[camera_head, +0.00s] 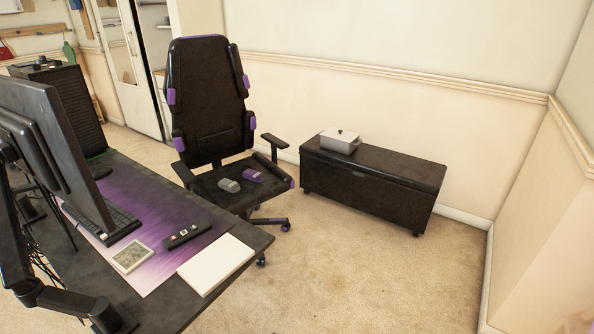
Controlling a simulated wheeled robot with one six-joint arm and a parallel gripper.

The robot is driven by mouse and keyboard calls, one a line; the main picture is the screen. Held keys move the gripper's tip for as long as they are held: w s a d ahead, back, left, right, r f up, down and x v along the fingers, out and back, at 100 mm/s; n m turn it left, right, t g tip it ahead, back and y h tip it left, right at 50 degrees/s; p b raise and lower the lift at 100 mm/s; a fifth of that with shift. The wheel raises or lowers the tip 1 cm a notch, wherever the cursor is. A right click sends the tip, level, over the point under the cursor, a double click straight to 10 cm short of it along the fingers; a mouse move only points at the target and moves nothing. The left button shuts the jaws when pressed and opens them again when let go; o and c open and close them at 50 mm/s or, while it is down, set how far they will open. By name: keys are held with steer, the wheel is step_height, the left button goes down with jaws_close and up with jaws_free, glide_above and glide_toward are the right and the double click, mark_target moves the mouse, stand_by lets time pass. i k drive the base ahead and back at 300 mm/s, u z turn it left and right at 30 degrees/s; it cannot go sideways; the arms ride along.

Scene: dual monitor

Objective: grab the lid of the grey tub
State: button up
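A small grey-white tub (338,144) stands on the left end of a low dark chest against the far wall. Its lid (341,134) is pale and has a small dark knob on top. The lid sits on the tub. My gripper is not in view, so I cannot see whether it is open or shut.
The dark chest (400,183) has bare top to the right of the tub. A black and purple chair (208,100) stands left of it. A desk (150,315) with monitor, keyboard and white pad fills the left front. Carpet (370,280) is clear at front right.

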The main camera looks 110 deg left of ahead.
mark_target(336, 132)
steer(key=u, duration=2)
steer(key=i, duration=2.3)
steer(key=u, duration=2.45)
